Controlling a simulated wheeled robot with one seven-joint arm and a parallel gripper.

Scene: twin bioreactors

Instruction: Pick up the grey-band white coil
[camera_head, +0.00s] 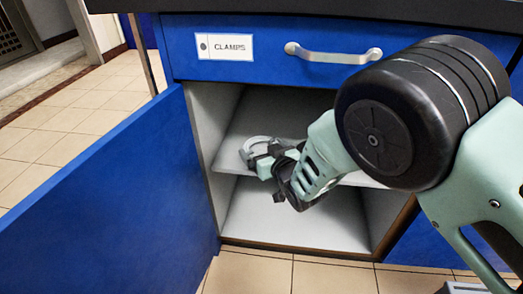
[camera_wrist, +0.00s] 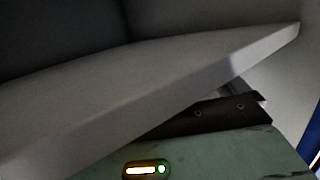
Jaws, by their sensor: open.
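A pale ring-shaped coil (camera_head: 256,142) lies on the middle shelf of the open cabinet in the head view. Its band colour is too small to tell. My gripper (camera_head: 260,163) reaches into the cabinet from the right, with its open fingertips right at the coil's near side. I cannot tell whether they touch it. In the wrist view, part of my gripper (camera_wrist: 212,114) shows as a dark piece, mostly hidden behind a pale board edge. The coil cannot be made out there.
The shelf (camera_head: 240,129) divides the cabinet, and its edge (camera_wrist: 180,88) crosses close before the wrist camera. The blue door (camera_head: 120,190) stands open at left. A closed drawer labelled CLAMPS (camera_head: 265,65) is above. The lower compartment (camera_head: 290,225) looks empty.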

